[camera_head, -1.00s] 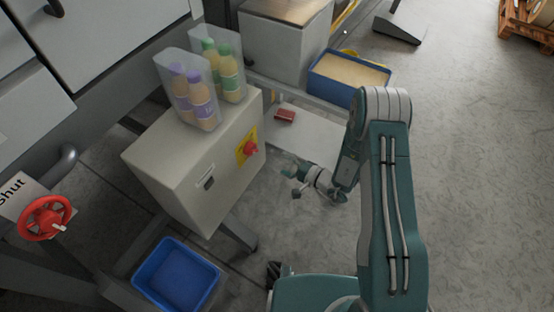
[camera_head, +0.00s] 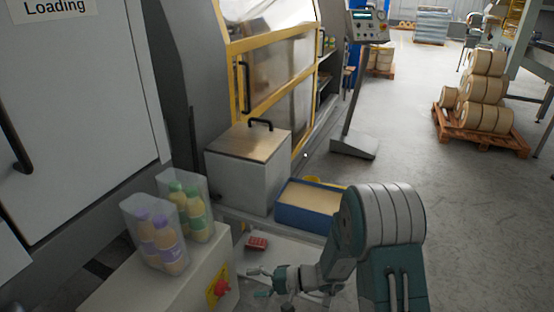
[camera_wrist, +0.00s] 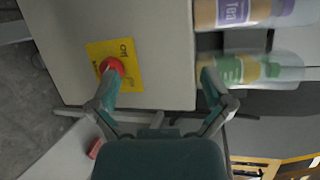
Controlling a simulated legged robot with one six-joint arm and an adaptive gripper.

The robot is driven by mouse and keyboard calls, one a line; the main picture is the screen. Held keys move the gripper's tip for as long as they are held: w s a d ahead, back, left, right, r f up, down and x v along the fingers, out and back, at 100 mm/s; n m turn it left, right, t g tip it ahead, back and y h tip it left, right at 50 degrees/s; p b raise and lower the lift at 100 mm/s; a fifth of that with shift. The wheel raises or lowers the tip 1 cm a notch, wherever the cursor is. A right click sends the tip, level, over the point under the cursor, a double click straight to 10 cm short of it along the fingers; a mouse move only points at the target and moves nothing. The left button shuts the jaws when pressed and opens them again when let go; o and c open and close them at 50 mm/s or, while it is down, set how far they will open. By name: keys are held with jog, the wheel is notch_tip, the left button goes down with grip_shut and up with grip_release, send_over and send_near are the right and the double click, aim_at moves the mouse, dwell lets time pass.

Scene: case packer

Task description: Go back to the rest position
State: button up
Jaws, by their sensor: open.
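My gripper (camera_head: 268,281) is open and empty. In the head view it hangs at the lower middle, to the right of the cream control box (camera_head: 165,283). In the wrist view my gripper (camera_wrist: 162,92) has its two fingers spread wide with nothing between them. The box's red button on its yellow plate (camera_wrist: 121,65) shows beyond the left finger, and I cannot tell how far away it is. The red button (camera_head: 220,288) also shows in the head view, left of my gripper.
Clear packs with purple-labelled bottles (camera_head: 160,240) and green-labelled bottles (camera_head: 190,213) stand on the box. A grey lidded bin (camera_head: 245,182), a blue tray (camera_head: 300,215) and a small red object (camera_head: 257,243) lie behind my gripper. Open floor (camera_head: 400,150) is at the right.

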jog(key=s+d+r+n+g+h, duration=0.25)
jog(key=s+d+r+h, duration=0.35)
jog(key=s+r, duration=0.5)
jog(key=s+d+r+t+h, duration=0.4)
jog(key=d+r+h, duration=0.1)
jog(key=d, duration=0.2)
jog(key=s+d+r+t+h, duration=0.4)
jog(key=d+r, duration=0.2)
jog(key=d, duration=0.2)
jog(key=shift+s+d+r+h, duration=0.2)
jog(key=shift+s+h, duration=0.05)
jog(key=shift+h, duration=0.15)
